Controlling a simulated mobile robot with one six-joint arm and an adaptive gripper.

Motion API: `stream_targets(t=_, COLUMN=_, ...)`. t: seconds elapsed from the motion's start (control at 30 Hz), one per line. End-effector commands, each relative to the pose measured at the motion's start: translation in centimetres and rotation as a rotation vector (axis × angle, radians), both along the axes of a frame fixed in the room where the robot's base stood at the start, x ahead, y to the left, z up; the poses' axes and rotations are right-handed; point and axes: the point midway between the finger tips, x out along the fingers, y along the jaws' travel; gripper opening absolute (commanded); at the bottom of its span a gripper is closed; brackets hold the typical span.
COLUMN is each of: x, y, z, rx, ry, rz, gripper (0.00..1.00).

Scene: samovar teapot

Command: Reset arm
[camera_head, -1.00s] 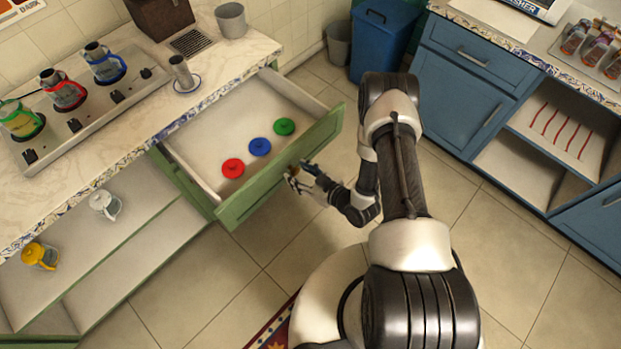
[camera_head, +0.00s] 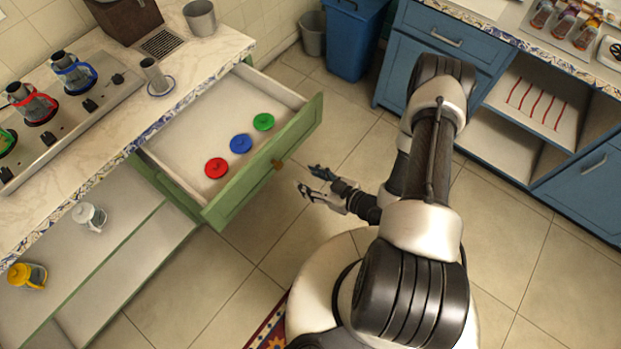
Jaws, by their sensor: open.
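My gripper (camera_head: 310,180) is open and empty. It is in the air just in front of the green drawer (camera_head: 222,206), apart from its round brown knob (camera_head: 277,165). The drawer is pulled out. In it lie a red lid (camera_head: 216,168), a blue lid (camera_head: 241,143) and a green lid (camera_head: 263,121) in a diagonal row. My arm rises from the base, bends at the elbow and reaches back down toward the drawer front.
The stove (camera_head: 60,115) on the left counter holds teapots with coloured handles. A white teapot (camera_head: 90,216) and a yellow teapot (camera_head: 28,276) stand on the open lower shelf. Blue cabinets (camera_head: 440,70) stand at the right.

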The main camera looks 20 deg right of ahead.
Motion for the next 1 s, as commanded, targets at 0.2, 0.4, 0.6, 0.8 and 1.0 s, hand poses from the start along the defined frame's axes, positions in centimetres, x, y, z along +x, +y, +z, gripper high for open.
stream_targets(t=0.2, x=0.0, y=0.0, z=0.0, rx=0.000, ry=0.000, rz=0.000, gripper=0.47)
stream_targets(t=0.4, x=0.7, y=-0.5, z=0.3, rx=-0.032, ry=0.009, rz=0.010, gripper=0.47)
stream_targets(t=0.6, x=4.4, y=-3.7, z=2.6, rx=-0.223, ry=0.097, rz=0.034, gripper=0.47)
stream_targets(t=0.8, x=7.8, y=-7.8, z=8.1, rx=-0.435, ry=0.223, rz=-0.024, gripper=0.47)
stream_targets(t=1.0, x=9.1, y=-10.6, z=15.9, rx=-0.568, ry=0.327, rz=-0.155, gripper=0.47)
